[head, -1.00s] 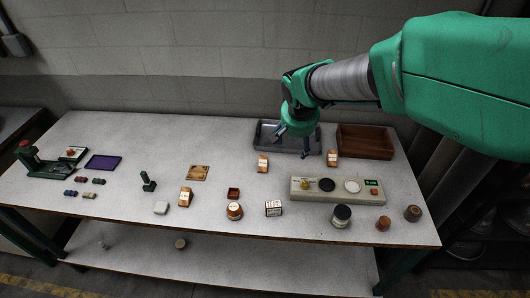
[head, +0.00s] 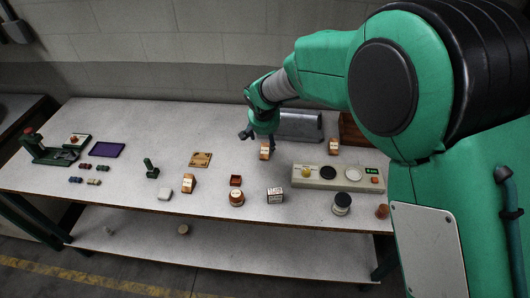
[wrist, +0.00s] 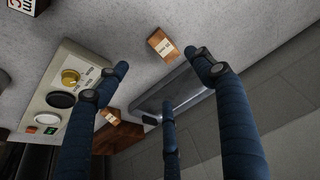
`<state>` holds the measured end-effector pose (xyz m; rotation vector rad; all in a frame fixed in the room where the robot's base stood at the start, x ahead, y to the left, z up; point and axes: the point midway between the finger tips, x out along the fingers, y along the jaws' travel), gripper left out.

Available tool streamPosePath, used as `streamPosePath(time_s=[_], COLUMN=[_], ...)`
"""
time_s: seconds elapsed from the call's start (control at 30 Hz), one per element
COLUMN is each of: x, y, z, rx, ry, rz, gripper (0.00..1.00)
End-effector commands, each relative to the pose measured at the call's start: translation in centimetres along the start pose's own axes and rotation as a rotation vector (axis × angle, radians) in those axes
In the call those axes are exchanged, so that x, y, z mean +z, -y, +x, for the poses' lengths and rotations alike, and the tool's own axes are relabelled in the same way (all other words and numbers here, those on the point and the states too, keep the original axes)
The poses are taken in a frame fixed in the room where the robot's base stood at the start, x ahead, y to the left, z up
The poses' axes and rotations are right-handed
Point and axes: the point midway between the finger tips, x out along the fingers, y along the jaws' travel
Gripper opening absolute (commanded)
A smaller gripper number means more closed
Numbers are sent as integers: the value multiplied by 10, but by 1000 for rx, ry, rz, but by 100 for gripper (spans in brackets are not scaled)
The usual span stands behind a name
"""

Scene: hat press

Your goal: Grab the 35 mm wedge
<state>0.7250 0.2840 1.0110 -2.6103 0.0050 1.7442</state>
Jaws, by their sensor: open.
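Three orange-brown wedges with pale labels lie on the table; their sizes are too small to read, so I cannot tell which is 35 mm. One wedge (head: 265,151) is at the back middle, one (head: 334,146) is to its right, and another (head: 189,183) is nearer the front left. My gripper (head: 258,137) is open and empty, above and just behind the back-middle wedge. In the wrist view my gripper (wrist: 155,75) has its blue fingers spread, with one wedge (wrist: 162,44) showing between the upper fingertips and another (wrist: 109,110) beside the left finger.
A grey metal tray (head: 299,124) stands right behind my gripper, and a wooden box (head: 350,130) is partly hidden by my arm. A control panel (head: 338,178) lies to the front right. The table between the back-middle wedge and the wooden plate (head: 201,159) is clear.

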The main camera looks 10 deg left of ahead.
Motion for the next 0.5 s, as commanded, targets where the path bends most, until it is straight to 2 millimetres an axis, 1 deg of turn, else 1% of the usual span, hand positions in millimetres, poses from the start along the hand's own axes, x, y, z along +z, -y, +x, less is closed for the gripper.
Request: streamPosePath(time_s=[0.17,0.23,0.5], x=[1,0,0], y=[0,0,-1], z=[12,20,61], rx=[1,1,1], ry=[1,1,1], rz=[0,0,0], gripper=[68,68,68])
